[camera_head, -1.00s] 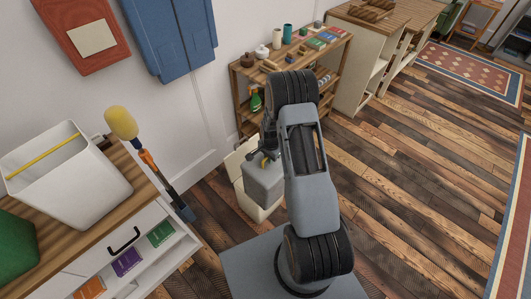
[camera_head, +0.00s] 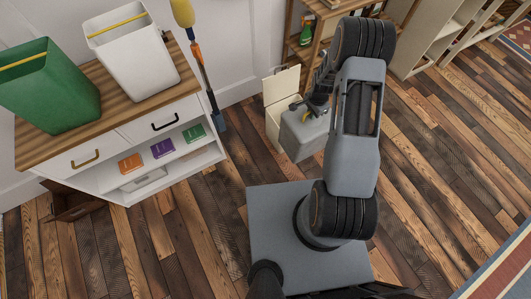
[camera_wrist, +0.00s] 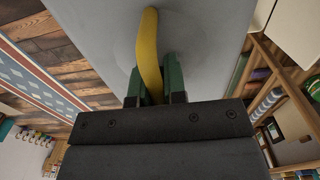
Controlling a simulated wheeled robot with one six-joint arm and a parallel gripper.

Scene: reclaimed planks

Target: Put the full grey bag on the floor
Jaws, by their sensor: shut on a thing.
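The grey bag (camera_head: 305,136) hangs from my gripper (camera_head: 304,111) in the head view, in front of a cream bin. It fills much of the wrist view (camera_wrist: 215,45) as a grey surface. My gripper's green fingertips (camera_wrist: 155,85) are shut on the bag's yellow handle (camera_wrist: 150,45). The bag looks upright in the head view. I cannot tell whether its underside is clear of the floor (camera_head: 215,215). Its contents are not visible.
The cream open bin (camera_head: 276,90) stands right behind the bag. A white cabinet (camera_head: 120,160) at left carries a green bin (camera_head: 50,90) and a white bin (camera_head: 140,65). A duster (camera_head: 205,75) leans beside it. A wooden shelf (camera_head: 310,52) stands behind. Front-left floor is clear.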

